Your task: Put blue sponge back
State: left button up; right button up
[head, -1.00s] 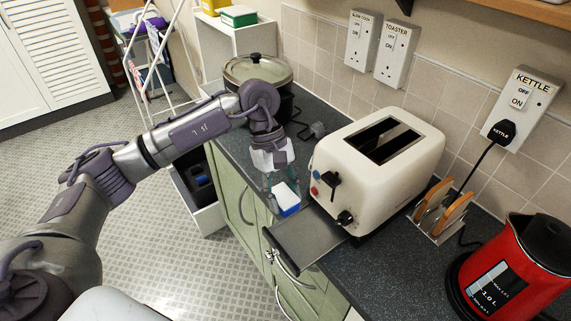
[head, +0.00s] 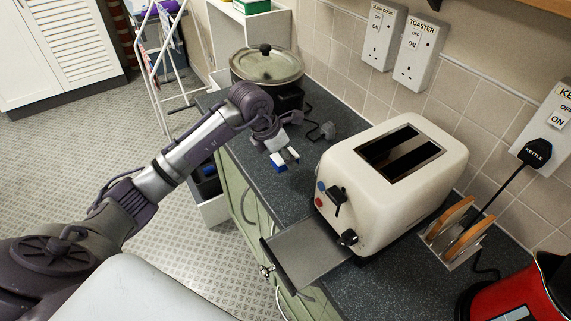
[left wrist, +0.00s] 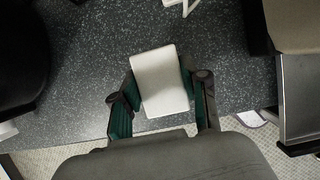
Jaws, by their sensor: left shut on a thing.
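The blue sponge (head: 279,161) is a small blue block with a white side, in the head view between the slow cooker and the toaster. My left gripper (head: 284,158) is shut on it, over the dark worktop. In the left wrist view the sponge's white face (left wrist: 160,82) sits between the two green-lined fingers of my left gripper (left wrist: 162,88). The speckled worktop shows behind it; I cannot tell how high above it the sponge is. My right gripper is not in view.
The slow cooker (head: 267,66) stands beyond my left gripper. The cream toaster (head: 385,205), its grey tray (head: 308,250) pulled out, stands to the right. A plug (head: 322,131) lies on the worktop (head: 262,185). A toast rack (head: 457,235) and red kettle (head: 520,290) stand right.

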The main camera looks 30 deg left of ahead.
aim_at(285, 166)
pick_arm(q)
notch_tip(285, 166, down, 4)
jog(key=shift+f+p, duration=0.1)
jog(key=shift+p, duration=0.35)
jog(key=shift+f, duration=0.1)
jog(key=o, duration=1.2)
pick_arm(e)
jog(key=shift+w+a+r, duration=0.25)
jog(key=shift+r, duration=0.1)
pick_arm(q)
jog(key=shift+r, duration=0.3)
jog(key=shift+b+v, duration=1.1)
jog(key=shift+v, duration=4.8)
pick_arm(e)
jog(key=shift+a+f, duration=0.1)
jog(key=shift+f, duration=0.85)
pick_arm(q)
jog(key=shift+f, duration=0.15)
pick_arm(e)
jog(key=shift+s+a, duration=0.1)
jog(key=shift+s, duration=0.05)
